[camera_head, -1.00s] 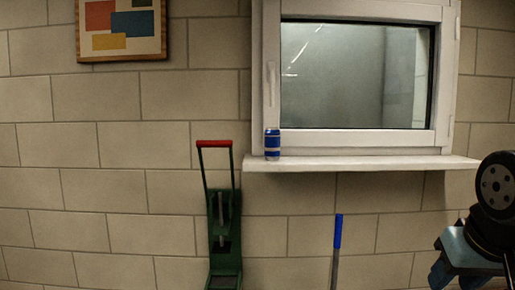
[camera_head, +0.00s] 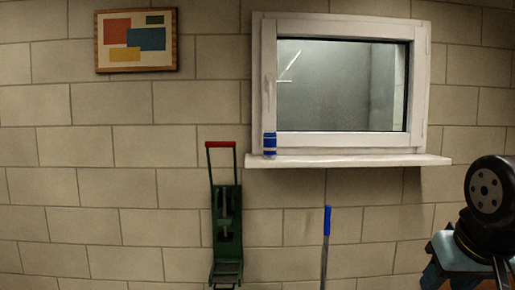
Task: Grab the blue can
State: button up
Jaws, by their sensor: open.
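The blue can (camera_head: 269,144) stands upright near the left end of the white window sill (camera_head: 350,161), in front of the window frame's lower left corner. It is blue with a pale band.
A green metal stand with a red handle (camera_head: 221,144) is against the wall below and left of the sill. A blue-handled pole (camera_head: 327,221) stands under the sill. A framed picture (camera_head: 137,40) hangs at upper left. The air in front of the sill looks clear.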

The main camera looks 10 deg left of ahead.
aim_at(269, 137)
jog(key=z, duration=0.2)
jog(key=i, duration=0.9)
jog(key=u, duration=0.1)
